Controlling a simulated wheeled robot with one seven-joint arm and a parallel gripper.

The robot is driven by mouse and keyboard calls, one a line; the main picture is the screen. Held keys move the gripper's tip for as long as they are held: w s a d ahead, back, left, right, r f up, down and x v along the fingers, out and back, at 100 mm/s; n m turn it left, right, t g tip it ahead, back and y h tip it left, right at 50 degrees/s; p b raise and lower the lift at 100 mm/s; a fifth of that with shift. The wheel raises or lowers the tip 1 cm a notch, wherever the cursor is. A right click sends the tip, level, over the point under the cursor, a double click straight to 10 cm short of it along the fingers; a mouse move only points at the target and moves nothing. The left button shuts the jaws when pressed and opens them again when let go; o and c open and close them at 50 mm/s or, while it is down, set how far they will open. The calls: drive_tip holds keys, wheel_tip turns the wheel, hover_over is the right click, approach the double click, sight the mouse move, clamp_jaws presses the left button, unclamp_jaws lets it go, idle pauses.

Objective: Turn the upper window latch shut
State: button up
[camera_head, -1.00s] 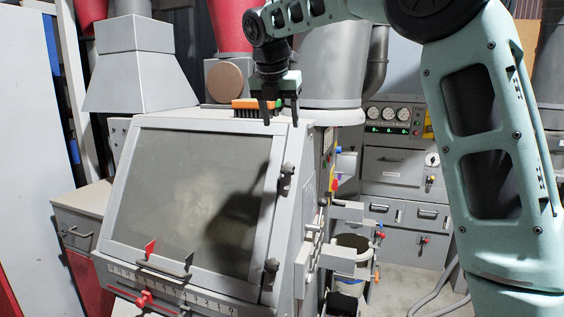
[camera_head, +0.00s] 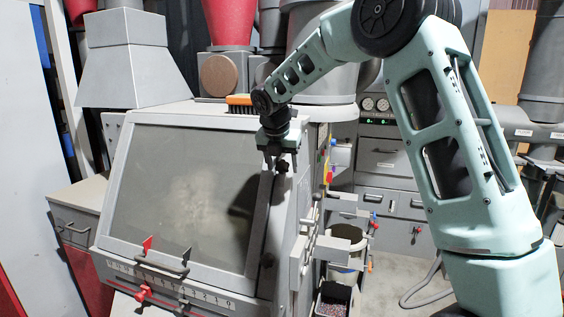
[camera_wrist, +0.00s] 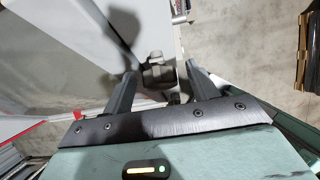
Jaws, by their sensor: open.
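The big grey-framed window (camera_head: 180,195) is on the sloping front of the grey cabinet. The upper window latch (camera_head: 283,169) is a small dark knob on the frame's right edge, partly hidden by my gripper (camera_head: 281,162). My gripper points down at it with open fingers, one to each side of the latch in the picture. In the wrist view the latch (camera_wrist: 157,72) shows between and just beyond the fingertips of my gripper (camera_wrist: 160,82). I cannot tell whether either finger touches it. The lower latch (camera_head: 268,260) is further down the same edge.
A window handle (camera_head: 163,267) and red markers are at the window's bottom edge. An orange brush (camera_head: 240,100) lies on the cabinet top. Levers and a grey bracket (camera_head: 332,247) stick out from the cabinet's right side, above a black bin (camera_head: 333,300).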

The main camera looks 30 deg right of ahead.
drive_tip(key=c, duration=1)
